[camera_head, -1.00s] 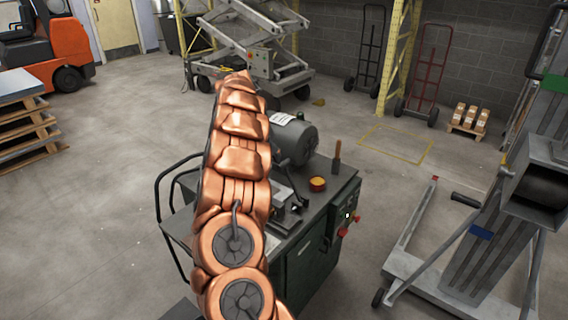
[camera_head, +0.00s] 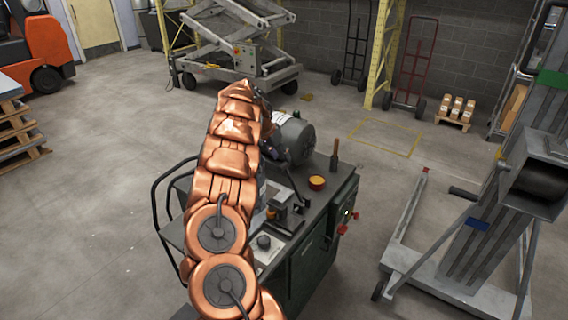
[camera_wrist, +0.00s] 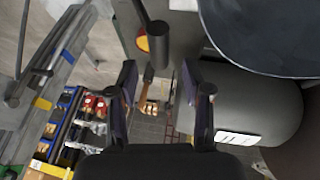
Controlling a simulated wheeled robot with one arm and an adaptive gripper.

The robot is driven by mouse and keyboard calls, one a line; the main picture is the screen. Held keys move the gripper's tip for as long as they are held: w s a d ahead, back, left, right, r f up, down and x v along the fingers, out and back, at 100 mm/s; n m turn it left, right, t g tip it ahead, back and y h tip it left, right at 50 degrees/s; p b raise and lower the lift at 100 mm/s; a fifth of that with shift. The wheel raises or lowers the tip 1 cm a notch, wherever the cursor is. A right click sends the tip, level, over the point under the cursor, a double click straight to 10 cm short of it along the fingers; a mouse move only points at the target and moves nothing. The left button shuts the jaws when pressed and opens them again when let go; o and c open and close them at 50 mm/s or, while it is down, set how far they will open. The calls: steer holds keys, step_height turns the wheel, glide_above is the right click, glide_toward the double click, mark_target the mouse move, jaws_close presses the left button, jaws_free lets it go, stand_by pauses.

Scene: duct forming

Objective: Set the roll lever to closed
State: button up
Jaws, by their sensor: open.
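A dark rod with a thick dark grip, which looks like the roll lever (camera_wrist: 159,42), comes down from the top of the wrist view. Its grip end shows between and beyond my fingertips; I cannot tell whether they touch it. In the head view a thin dark rod, probably the same lever (camera_head: 291,181), slants over the machine's top beside the grey motor. My gripper (camera_wrist: 159,80) is open, its two dark fingers spread apart. In the head view my gripper is mostly hidden by my copper-coloured arm and hard to make out.
The motor also fills the right of the wrist view (camera_wrist: 255,105). A grey lift stand (camera_head: 440,270) stands to the right.

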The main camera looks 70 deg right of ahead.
mark_target(285, 162)
steer(key=p+x, duration=0.2)
steer(key=x, duration=0.3)
steer(key=shift+s+d+f, duration=0.1)
steer(key=shift+s+f, duration=0.1)
steer(key=shift+f, duration=0.15)
jaws_close()
stand_by(0.4)
